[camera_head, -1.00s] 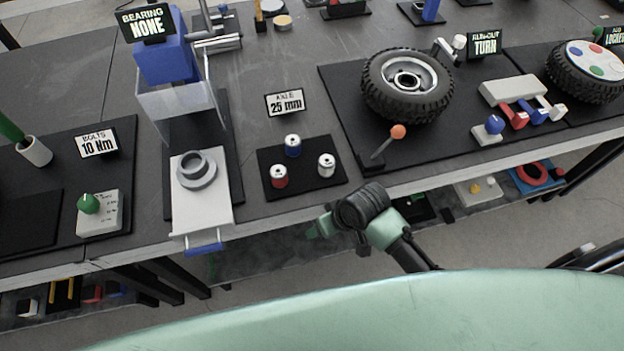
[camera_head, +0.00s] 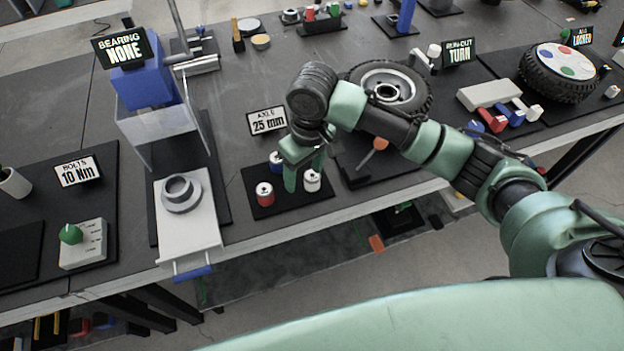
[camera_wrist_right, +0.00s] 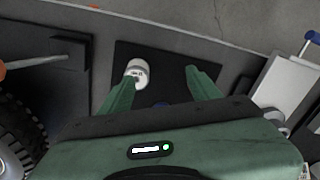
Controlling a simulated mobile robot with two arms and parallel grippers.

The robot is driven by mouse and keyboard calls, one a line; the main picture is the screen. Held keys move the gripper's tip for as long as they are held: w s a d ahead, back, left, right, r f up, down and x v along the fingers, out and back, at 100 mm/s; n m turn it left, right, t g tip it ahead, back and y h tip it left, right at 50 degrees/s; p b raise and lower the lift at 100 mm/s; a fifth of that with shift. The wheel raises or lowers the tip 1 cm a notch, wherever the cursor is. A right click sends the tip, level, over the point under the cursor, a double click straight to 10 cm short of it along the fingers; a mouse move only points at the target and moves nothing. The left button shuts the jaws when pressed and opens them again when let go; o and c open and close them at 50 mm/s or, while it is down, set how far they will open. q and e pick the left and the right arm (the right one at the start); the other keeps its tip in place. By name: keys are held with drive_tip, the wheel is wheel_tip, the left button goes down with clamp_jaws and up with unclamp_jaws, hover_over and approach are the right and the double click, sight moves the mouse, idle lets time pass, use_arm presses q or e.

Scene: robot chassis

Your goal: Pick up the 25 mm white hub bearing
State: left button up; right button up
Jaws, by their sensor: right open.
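The white hub bearing (camera_head: 312,181) stands upright on a small black mat (camera_head: 266,207), at the right of a red one (camera_head: 264,193) and in front of a blue one (camera_head: 277,161). My right gripper (camera_head: 304,172) is open and empty over the mat, pointing down, its fingers partly in front of the bearings. In the right wrist view, the white bearing (camera_wrist_right: 137,73) shows beside the tip of the left-hand finger, off the middle of the open jaws (camera_wrist_right: 163,78). The blue one (camera_wrist_right: 161,103) is mostly hidden by the gripper body. My left gripper is not in view.
A sign (camera_head: 267,121) reading "AXLE 25 mm" stands behind the mat. To the left is a press with a grey ring (camera_head: 182,192) on its white tray (camera_head: 190,232). To the right are an orange-knobbed lever (camera_head: 379,143) and a tyred wheel (camera_head: 415,82).

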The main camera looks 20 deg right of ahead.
sight(313, 176)
drive_tip(key=shift+m+h, duration=0.5)
drive_tip(key=w+d+r, duration=0.2)
drive_tip(key=d+r, duration=0.1)
drive_tip(key=shift+d, duration=0.1)
drive_tip(key=f, duration=0.4)
drive_tip(key=f+p, duration=0.1)
drive_tip(key=f, duration=0.2)
drive_tip(key=shift+w+f, duration=0.2)
drive_tip(key=shift+f, duration=0.15)
clamp_jaws()
drive_tip(key=shift+r, duration=0.1)
